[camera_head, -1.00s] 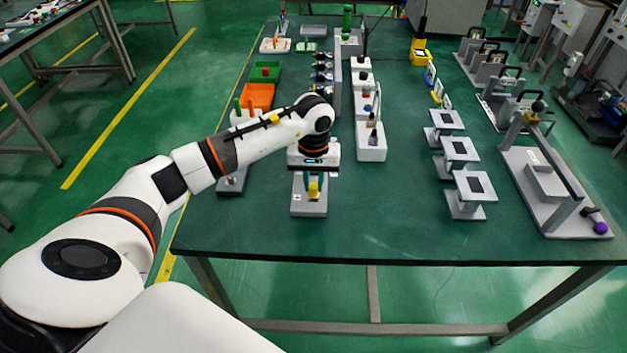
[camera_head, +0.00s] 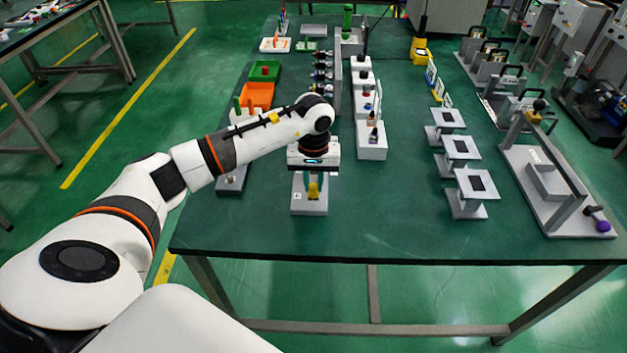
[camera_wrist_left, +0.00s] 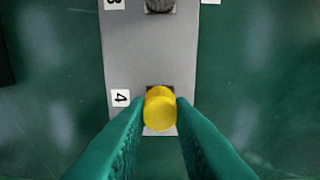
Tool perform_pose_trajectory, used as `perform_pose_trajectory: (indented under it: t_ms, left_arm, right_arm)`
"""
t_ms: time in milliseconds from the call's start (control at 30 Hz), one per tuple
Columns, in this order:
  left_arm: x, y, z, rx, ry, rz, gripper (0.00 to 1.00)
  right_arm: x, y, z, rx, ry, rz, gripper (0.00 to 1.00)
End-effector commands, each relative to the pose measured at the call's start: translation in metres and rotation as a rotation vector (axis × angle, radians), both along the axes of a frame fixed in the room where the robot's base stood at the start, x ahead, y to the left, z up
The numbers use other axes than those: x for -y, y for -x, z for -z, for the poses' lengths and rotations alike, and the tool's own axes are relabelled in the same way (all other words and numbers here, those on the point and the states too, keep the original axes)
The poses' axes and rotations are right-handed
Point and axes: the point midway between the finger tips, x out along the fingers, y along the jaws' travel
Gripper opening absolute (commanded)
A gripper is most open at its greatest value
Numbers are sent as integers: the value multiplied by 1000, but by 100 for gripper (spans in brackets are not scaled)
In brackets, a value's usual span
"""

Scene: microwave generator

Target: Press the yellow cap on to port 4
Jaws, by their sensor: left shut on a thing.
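The yellow cap (camera_wrist_left: 159,109) is between the green fingers of my left gripper (camera_wrist_left: 153,130), which is shut on it. In the left wrist view the cap covers most of port 4 (camera_wrist_left: 151,89), a dark square beside the label "4" (camera_wrist_left: 120,97) on the grey port strip (camera_wrist_left: 135,60). Whether the cap touches the port is hidden. In the head view my left gripper (camera_head: 312,184) points down over the near end of the strip (camera_head: 303,209), with the cap (camera_head: 313,191) low between its fingers. My right gripper is not in view.
Port 3 (camera_wrist_left: 159,5) lies farther up the strip. White holders (camera_head: 371,148) stand right of my left arm, and grey stands (camera_head: 477,184) farther right. An orange bin (camera_head: 257,95) and a green bin (camera_head: 265,71) are behind the arm. The table's front middle is clear.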

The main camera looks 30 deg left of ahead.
Motion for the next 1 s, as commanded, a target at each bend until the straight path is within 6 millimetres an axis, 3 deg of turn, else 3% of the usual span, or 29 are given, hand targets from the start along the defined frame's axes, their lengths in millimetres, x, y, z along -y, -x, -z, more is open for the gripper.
perform_pose_trajectory:
  t_ms: [200, 233, 367, 733, 867, 1000]
  left_arm:
    - [0, 0, 6, -1, -1, 0, 0]
    - [0, 0, 5, -1, -1, 0, 24]
    - [0, 0, 4, -1, -1, 0, 45]
    - [0, -1, -1, 2, 0, 0, 46]
    - [0, -1, -19, 5, 0, 1, 46]
    - [-1, -2, -50, 6, -1, 0, 46]
  right_arm:
    - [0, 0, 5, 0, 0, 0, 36]
    - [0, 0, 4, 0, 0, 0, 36]
    - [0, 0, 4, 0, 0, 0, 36]
    - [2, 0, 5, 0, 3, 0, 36]
    - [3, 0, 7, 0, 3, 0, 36]
    - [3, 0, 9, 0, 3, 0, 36]
